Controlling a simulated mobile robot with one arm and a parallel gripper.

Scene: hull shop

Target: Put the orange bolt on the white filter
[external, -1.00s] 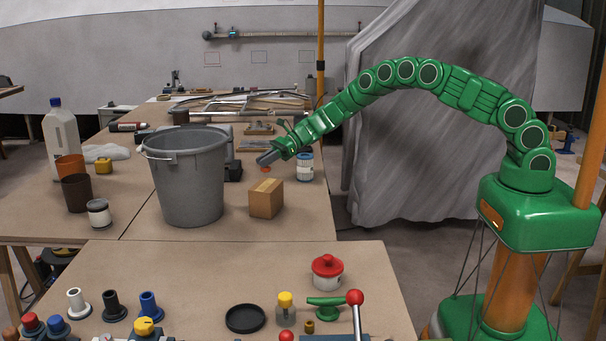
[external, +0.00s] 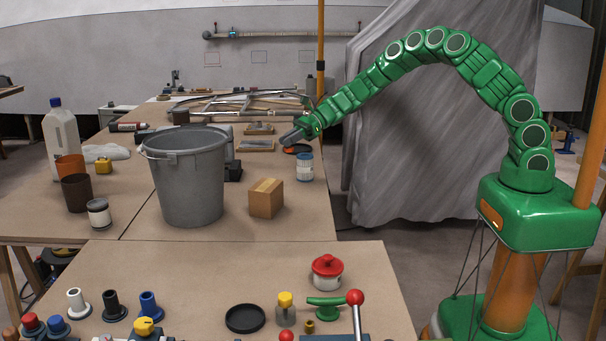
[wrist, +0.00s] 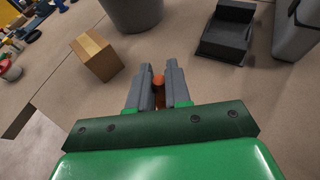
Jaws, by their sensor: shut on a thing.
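The orange bolt (wrist: 158,82) is pinched upright between the two grey fingers of my gripper (wrist: 157,84) in the wrist view. In the external view a bit of its orange (external: 289,150) shows under the fingertips of my gripper (external: 287,142). A white can with a blue label (external: 305,168), which looks like the white filter, stands upright on the far table. The bolt is above and to the left of it in the picture, apart from it. I cannot see the can in the wrist view.
A cardboard box (external: 266,199) and a grey bucket (external: 187,185) stand left of the can. A black block (wrist: 228,33) is at the upper right in the wrist view. Bare table surrounds the can's front.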

